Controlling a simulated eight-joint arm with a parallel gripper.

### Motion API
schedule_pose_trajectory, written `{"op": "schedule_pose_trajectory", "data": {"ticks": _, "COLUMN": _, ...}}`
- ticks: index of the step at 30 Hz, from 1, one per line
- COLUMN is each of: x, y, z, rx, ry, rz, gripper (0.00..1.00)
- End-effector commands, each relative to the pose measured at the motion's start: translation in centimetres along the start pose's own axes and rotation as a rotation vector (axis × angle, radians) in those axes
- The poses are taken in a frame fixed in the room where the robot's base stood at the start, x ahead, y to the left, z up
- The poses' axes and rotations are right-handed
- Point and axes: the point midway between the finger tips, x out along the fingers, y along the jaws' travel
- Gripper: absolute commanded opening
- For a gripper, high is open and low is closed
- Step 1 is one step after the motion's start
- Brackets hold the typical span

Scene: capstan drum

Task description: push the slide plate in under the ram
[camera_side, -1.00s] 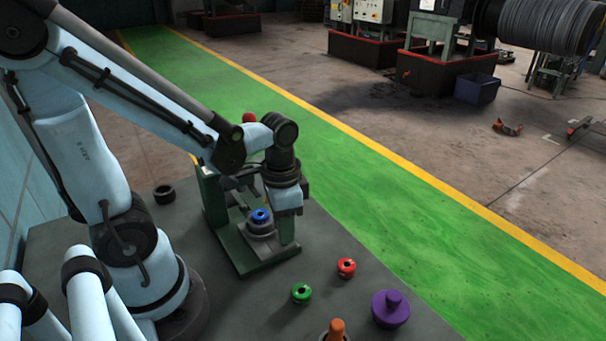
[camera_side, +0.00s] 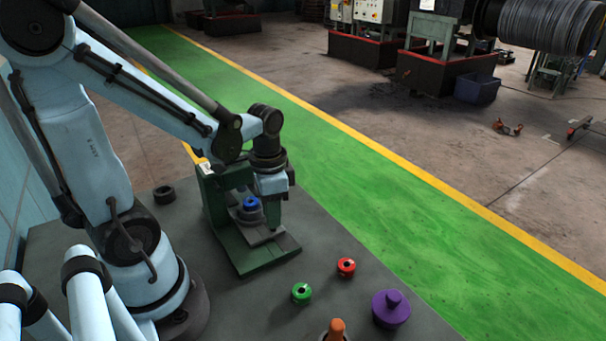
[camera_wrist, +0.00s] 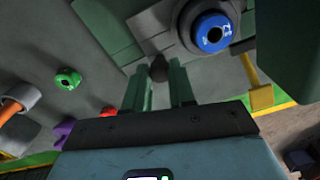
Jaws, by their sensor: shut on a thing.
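The slide plate (camera_side: 262,237) is a grey plate on the green press base (camera_side: 262,260) in the side view. A dark round holder with a blue ring (camera_side: 250,203) sits on it, close to the press's upright back (camera_side: 216,205). My gripper (camera_side: 272,224) is low at the plate's right side. In the wrist view its two green fingers (camera_wrist: 158,72) stand on either side of a dark knob (camera_wrist: 158,66), shut on it. The blue ring also shows there (camera_wrist: 212,32), beyond the fingers. The ram is hidden or cannot be made out behind my arm.
A green ring (camera_side: 301,293), a red ring (camera_side: 346,266) and a purple knobbed piece (camera_side: 391,309) stand on the grey table. An orange-topped piece (camera_side: 336,329) is at the front edge. A black ring (camera_side: 164,195) lies left of the press.

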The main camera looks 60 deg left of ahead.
Motion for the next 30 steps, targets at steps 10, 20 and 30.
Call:
{"op": "schedule_pose_trajectory", "data": {"ticks": 10, "x": 0.0, "y": 0.0, "z": -0.1, "rx": 0.001, "ry": 0.004, "rz": 0.0, "gripper": 0.38}}
{"op": "schedule_pose_trajectory", "data": {"ticks": 20, "x": 0.0, "y": 0.0, "z": 0.0, "rx": 0.0, "ry": 0.002, "rz": 0.001, "gripper": 0.5}}
{"op": "schedule_pose_trajectory", "data": {"ticks": 30, "x": -1.8, "y": 0.0, "z": 0.0, "rx": 0.0, "ry": 0.001, "rz": 0.001, "gripper": 0.5}}
